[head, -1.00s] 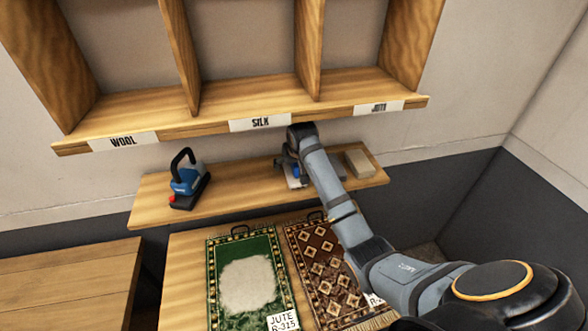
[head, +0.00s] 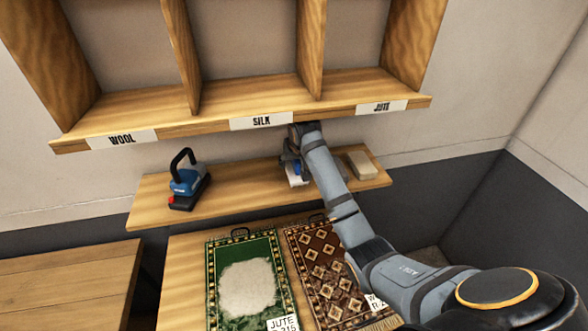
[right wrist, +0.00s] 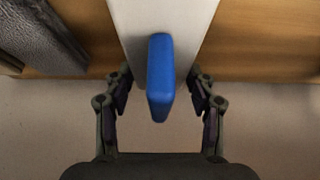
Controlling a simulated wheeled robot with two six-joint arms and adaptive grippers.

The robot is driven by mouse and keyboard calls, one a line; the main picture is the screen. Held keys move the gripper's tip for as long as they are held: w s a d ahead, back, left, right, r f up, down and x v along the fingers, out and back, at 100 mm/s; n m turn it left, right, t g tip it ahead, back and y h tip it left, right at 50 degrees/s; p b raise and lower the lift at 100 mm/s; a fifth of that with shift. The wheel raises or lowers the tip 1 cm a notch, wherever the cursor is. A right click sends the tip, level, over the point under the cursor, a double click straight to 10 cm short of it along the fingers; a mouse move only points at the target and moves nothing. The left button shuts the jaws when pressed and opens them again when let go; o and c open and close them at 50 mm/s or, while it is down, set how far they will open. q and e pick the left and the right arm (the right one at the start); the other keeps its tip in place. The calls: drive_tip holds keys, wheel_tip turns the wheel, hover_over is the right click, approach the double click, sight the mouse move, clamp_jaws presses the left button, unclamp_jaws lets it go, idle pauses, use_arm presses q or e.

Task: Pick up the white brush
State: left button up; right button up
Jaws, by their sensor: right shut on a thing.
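The white brush (head: 297,179), a white block with a blue handle, is on the narrow wall shelf, partly hidden by my right arm. In the right wrist view, the brush's white body (right wrist: 178,15) and upright blue handle (right wrist: 160,75) fill the middle. My right gripper (right wrist: 160,82) has a finger on each side of the brush and is shut on it. In the head view my right gripper (head: 288,160) is mostly hidden by its wrist. I cannot tell whether the brush is clear of the shelf. My left gripper is not in view.
Wooden cubbies (head: 210,105) overhang my right wrist. Below lie a green rug (head: 245,285) and a brown rug (head: 318,265).

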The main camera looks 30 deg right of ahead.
drive_tip(key=s+a+b, duration=0.2)
drive_tip(key=s, duration=0.6)
drive_tip(key=s+a+b, duration=0.2)
drive_tip(key=s+b, duration=0.1)
drive_tip(key=s, duration=0.6)
drive_tip(key=shift+s+a+f, duration=0.15)
drive_tip(key=shift+a, duration=0.1)
